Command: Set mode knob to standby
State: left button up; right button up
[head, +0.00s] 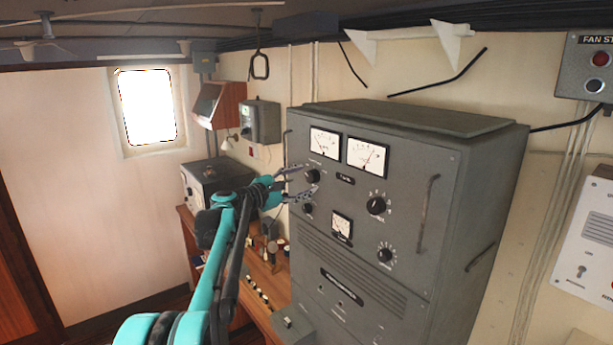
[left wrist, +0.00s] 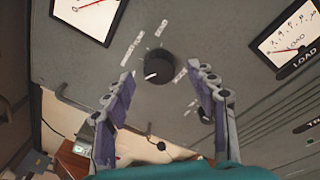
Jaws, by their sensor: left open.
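A black round knob (head: 312,176) sits on the upper left of the grey cabinet's front, below a white meter. In the left wrist view this knob (left wrist: 158,67) has a white pointer mark toward its lower left, and small white labels stand around it, too blurred to read. I cannot tell for sure that it is the mode knob. My left gripper (head: 301,182) is open in front of it. In the left wrist view the gripper's fingers (left wrist: 160,82) stand on either side of the knob, apart from it and empty. My right gripper is not in view.
The grey cabinet (head: 400,290) also carries a lower left knob (head: 308,208), a larger knob (head: 376,205), another knob (head: 385,254), several meters and a vertical handle (head: 428,213). A wooden desk (head: 270,280) with small objects stands to its left.

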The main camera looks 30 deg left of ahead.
pick_arm(q)
jog(key=shift+w, duration=0.85)
jog(key=shift+d, duration=0.35)
jog(key=shift+a, duration=0.15)
jog(key=c, duration=1.2)
jog(key=shift+o, duration=0.2)
